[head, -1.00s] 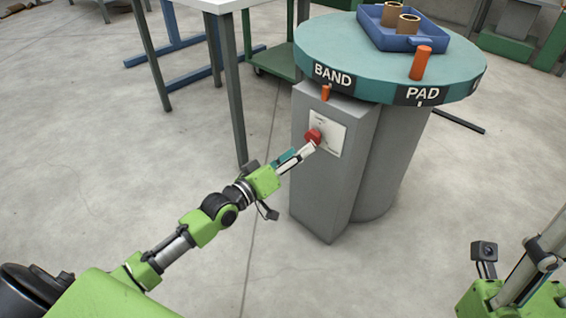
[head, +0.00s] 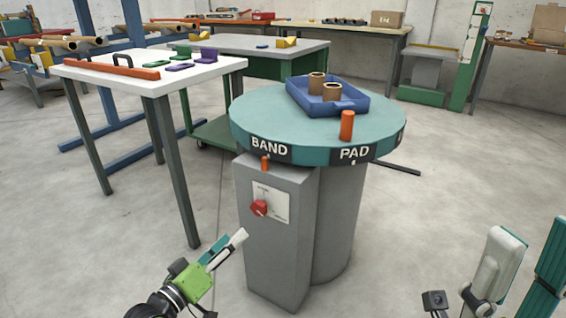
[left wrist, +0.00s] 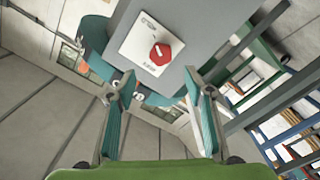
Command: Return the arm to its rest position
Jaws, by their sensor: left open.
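My left gripper (head: 227,246) is open and empty. It stands in front of the grey pedestal (head: 275,243), apart from the red knob (head: 260,207) on its white switch plate (head: 273,200). In the left wrist view my left gripper (left wrist: 160,76) shows its two teal-padded fingers spread wide, with the red knob (left wrist: 160,54) beyond the tips and nothing between them. My right gripper (head: 527,262) is at the lower right edge, its two fingers apart with no object between them. Its base is cut off by the frame.
A round teal turntable (head: 215,115) marked BAND and PAD tops the pedestal. It carries a blue tray (head: 313,103) with rolls and an orange peg (head: 347,125). A white table (head: 110,72) stands at the left.

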